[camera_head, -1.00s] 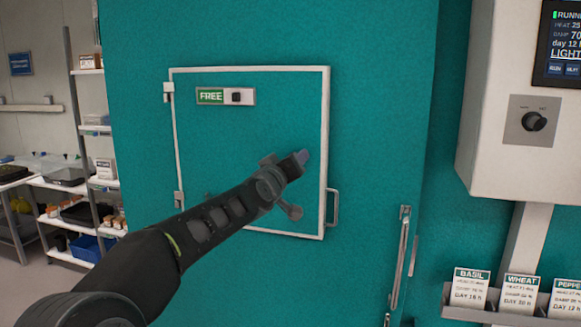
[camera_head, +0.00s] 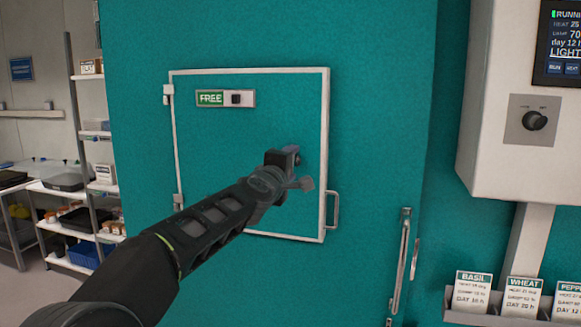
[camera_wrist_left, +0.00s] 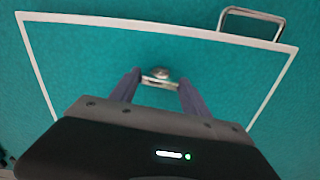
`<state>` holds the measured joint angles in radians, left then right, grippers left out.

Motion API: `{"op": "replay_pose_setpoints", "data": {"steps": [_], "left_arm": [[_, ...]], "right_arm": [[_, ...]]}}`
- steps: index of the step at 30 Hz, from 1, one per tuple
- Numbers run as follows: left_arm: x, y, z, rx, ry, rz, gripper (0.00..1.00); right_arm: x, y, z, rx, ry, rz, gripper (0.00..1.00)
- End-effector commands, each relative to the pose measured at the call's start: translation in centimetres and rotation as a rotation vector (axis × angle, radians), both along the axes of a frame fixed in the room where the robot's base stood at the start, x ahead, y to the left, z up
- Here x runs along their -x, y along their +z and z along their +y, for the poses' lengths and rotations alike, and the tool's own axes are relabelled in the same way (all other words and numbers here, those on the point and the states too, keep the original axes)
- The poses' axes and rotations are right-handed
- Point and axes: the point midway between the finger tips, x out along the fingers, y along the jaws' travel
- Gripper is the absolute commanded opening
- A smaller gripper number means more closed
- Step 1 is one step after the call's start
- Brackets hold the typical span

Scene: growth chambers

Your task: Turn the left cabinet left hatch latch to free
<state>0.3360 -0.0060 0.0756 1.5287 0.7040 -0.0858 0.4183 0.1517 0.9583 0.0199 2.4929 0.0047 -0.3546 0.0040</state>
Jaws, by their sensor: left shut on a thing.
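The left cabinet's hatch (camera_head: 225,150) is a teal panel with a white frame, and it looks closed. My left gripper (camera_head: 290,156) is in front of its right part. In the left wrist view a small metal latch (camera_wrist_left: 160,77) sits on the hatch between the two fingers of my left gripper (camera_wrist_left: 158,82), which is shut on it. In the head view the gripper hides the latch, and its turn angle is hard to tell. A plate (camera_head: 225,98) on the hatch reads FREE on green, with a black square beside it. My right gripper is in neither view.
A handle (camera_head: 332,210) stands out at the hatch's right edge; it also shows in the wrist view (camera_wrist_left: 252,14). A long metal handle (camera_head: 402,258) is lower right. A control box (camera_head: 510,165) with a knob is at right, shelves (camera_head: 88,150) at left.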

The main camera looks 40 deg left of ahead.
Motion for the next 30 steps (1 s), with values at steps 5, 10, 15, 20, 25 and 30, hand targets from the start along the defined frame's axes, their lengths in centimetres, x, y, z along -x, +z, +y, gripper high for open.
{"op": "replay_pose_setpoints", "data": {"steps": [5,10,15,20,25,30], "left_arm": [[0.02,-0.02,0.07,0.078,0.002,-0.028,0.14],[0.02,-0.01,0.08,0.114,0.002,-0.040,0.14],[0.02,-0.01,0.09,0.124,0.002,-0.043,0.14],[0.02,-0.02,0.09,0.124,0.002,-0.043,0.14],[0.02,-0.03,0.09,0.123,0.002,-0.043,0.61],[0.01,-0.03,0.06,0.122,0.001,-0.043,0.75]], "right_arm": [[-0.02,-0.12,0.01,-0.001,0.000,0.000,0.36],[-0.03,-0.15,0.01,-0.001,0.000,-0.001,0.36],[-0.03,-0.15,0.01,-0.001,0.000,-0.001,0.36],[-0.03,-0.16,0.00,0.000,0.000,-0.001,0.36],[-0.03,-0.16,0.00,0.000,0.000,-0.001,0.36],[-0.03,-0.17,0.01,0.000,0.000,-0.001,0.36]]}}
